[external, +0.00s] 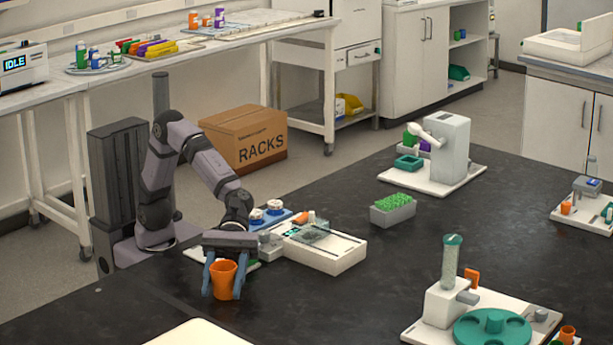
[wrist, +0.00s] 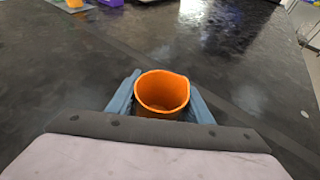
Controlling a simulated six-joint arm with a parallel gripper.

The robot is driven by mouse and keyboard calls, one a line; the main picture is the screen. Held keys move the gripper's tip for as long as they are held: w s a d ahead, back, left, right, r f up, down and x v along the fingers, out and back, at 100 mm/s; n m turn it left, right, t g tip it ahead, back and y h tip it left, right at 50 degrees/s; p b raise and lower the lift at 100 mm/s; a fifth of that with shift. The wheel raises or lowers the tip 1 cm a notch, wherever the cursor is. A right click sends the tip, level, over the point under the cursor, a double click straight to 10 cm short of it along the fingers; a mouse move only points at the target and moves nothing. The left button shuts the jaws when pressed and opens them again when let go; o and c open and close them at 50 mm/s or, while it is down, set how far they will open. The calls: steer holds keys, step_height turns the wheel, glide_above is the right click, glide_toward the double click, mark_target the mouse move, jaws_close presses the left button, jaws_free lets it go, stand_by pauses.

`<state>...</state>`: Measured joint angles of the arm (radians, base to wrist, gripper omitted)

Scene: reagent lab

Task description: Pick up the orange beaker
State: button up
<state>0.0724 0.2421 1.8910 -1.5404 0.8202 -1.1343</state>
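The orange beaker (external: 223,280) is upright, near the left front part of the black bench in the external view. In the wrist view the orange beaker (wrist: 160,95) shows its open rim and looks empty inside. My gripper (external: 223,287) points down, with one blue finger on each side of the beaker. The fingers of my gripper (wrist: 163,85) lie close against both sides, with no clear gap, and look shut on it. I cannot tell whether the beaker's base touches the bench.
A white tray instrument (external: 325,250) stands just behind right of my gripper. A grey rack with green tubes (external: 393,209) is farther right. A device with a green carousel (external: 490,330) stands at front right, and a pale board (external: 190,335) lies in front. Bare bench lies between them.

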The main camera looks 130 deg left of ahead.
steer(key=c, duration=0.5)
steer(key=shift+o, duration=0.2)
steer(key=shift+r, duration=0.15)
step_height(320, 180, up, 10)
steer(key=p, duration=0.3)
